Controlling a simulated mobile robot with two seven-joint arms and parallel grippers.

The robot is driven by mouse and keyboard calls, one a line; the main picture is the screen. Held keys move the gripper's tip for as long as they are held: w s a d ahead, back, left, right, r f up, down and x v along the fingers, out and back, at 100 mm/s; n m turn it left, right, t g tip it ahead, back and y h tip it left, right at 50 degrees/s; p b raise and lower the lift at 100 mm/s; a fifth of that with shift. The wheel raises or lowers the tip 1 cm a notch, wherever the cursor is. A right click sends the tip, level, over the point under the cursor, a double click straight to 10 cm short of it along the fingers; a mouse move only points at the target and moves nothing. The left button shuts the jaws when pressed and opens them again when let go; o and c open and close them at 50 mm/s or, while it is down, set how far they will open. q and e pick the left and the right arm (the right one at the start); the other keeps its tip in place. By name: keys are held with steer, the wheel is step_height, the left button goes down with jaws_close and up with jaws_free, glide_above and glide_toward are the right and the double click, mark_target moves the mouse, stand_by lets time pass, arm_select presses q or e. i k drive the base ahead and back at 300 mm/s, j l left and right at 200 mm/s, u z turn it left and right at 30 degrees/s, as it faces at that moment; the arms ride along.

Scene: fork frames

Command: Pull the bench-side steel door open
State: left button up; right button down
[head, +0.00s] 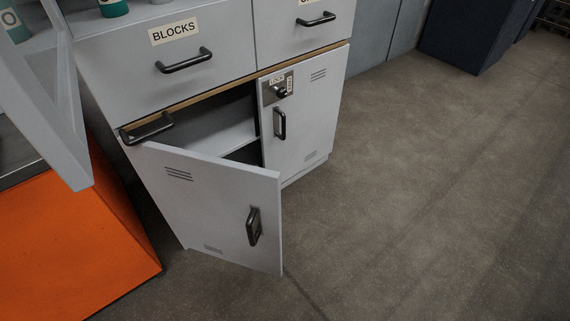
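A grey steel cabinet has two lower doors under its drawers. The left steel door (212,204) stands partly open, swung out towards me from its left side. It has vent slots and a dark bar handle (254,226) near its free edge. Behind it a pale inner shelf (218,138) and a dark interior show in part. The right steel door (308,120) is shut, with a dark handle (280,123) and a lock plate (278,88). The frame does not make clear which door is called bench-side. Neither of my grippers is in view.
Above are a shut drawer labelled BLOCKS (174,32) and a second drawer (315,20). A dark bar (147,128) sits at the cabinet's left corner. An orange block-like body (75,235) stands close at left. The concrete floor (430,180) is clear at right.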

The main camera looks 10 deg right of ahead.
mark_target(226, 209)
steer(key=i+l, duration=0.15)
steer(key=l, duration=0.25)
steer(key=i+l+u, duration=0.1)
steer(key=l, duration=0.3)
steer(key=i+l, duration=0.2)
steer(key=l, duration=0.2)
steer(key=i+l+u, duration=0.15)
steer(key=l, duration=0.25)
